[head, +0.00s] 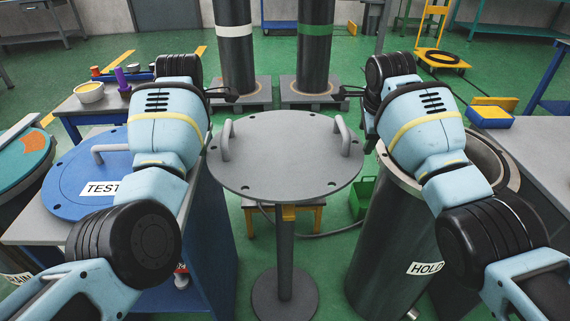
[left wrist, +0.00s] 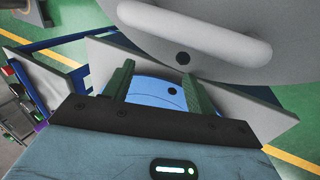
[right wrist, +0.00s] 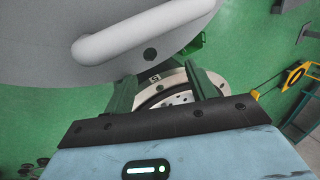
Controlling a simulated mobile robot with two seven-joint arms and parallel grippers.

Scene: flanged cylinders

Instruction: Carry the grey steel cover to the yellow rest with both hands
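The grey steel cover (head: 285,165) is a round flat plate with bolt holes near its rim and two upright bar handles. It lies level above a grey pedestal (head: 284,255) with a round foot. The left handle (head: 225,140) also shows in the left wrist view (left wrist: 200,30), the right handle (head: 342,136) in the right wrist view (right wrist: 130,35). My left gripper (left wrist: 158,88) is open and empty, near its handle but not around it. My right gripper (right wrist: 165,88) is open and empty near the other handle. A low yellow-edged stand (head: 313,217) is partly hidden behind the cover; whether it is the rest is unclear.
A blue cover marked TEST (head: 75,178) lies on the left bench. An open dark cylinder marked HOLD (head: 385,240) stands at right. Two tall dark cylinders, white-banded (head: 236,60) and green-banded (head: 314,60), stand behind. A green crate (head: 361,196) sits on the floor.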

